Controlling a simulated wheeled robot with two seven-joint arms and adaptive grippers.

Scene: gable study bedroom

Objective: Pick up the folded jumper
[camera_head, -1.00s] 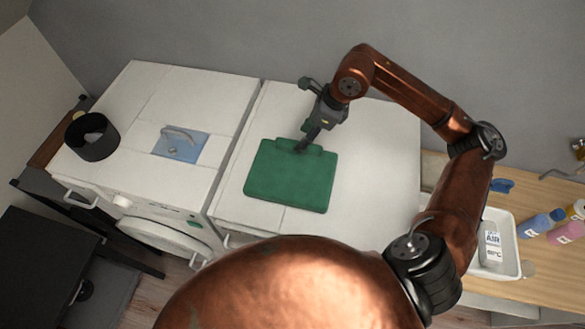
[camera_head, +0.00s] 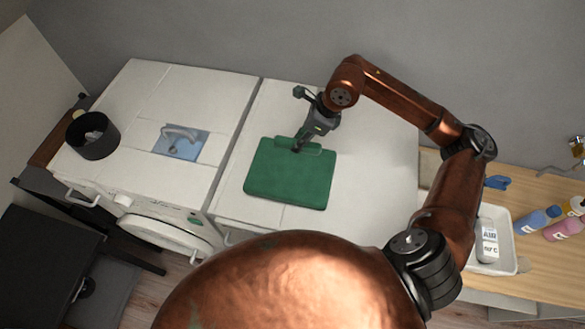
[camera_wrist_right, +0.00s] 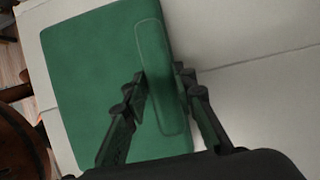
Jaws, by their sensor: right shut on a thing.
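The folded jumper (camera_head: 289,178) is a flat green rectangle with a raised fold along its far edge. It lies on the white top of the right-hand appliance in the head view. My right gripper (camera_head: 299,148) reaches down to that raised fold. In the right wrist view the jumper (camera_wrist_right: 95,85) fills the left and middle, and my right gripper (camera_wrist_right: 163,85) has one finger on each side of the fold (camera_wrist_right: 160,70), shut on it. The jumper appears to rest on the top still. My left gripper is not in view.
The white top (camera_head: 375,160) around the jumper is clear. To the left, a blue mat (camera_head: 190,150) with a grey object and a black pot (camera_head: 92,136) stand on the other appliance. To the right, a white tray (camera_head: 510,262) and several bottles sit on a wooden surface.

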